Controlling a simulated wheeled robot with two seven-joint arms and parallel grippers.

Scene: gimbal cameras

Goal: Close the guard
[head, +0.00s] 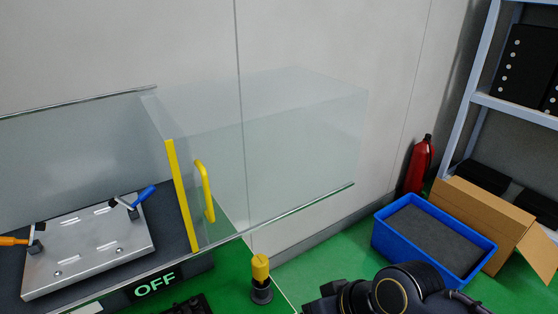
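The guard (300,145) is a clear, box-shaped cover standing to the right of the work bed. Its left edge is a yellow strip (182,195), and a yellow handle (206,191) is fixed on its front beside that strip. The guard is open, leaving the metal fixture plate (90,245) on the dark bed uncovered. A rail runs along the guard's lower front edge. Neither gripper can be made out. Black links of my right arm show at the bottom, right of the middle, well below the handle and apart from it.
An OFF sign (155,285) is on the bed's front. Clamps with a blue handle (144,196) and an orange handle (14,241) sit on the plate. A yellow-topped post (261,268) stands below the guard. A blue bin (433,239), cardboard box, extinguisher (419,164) and shelf stand right.

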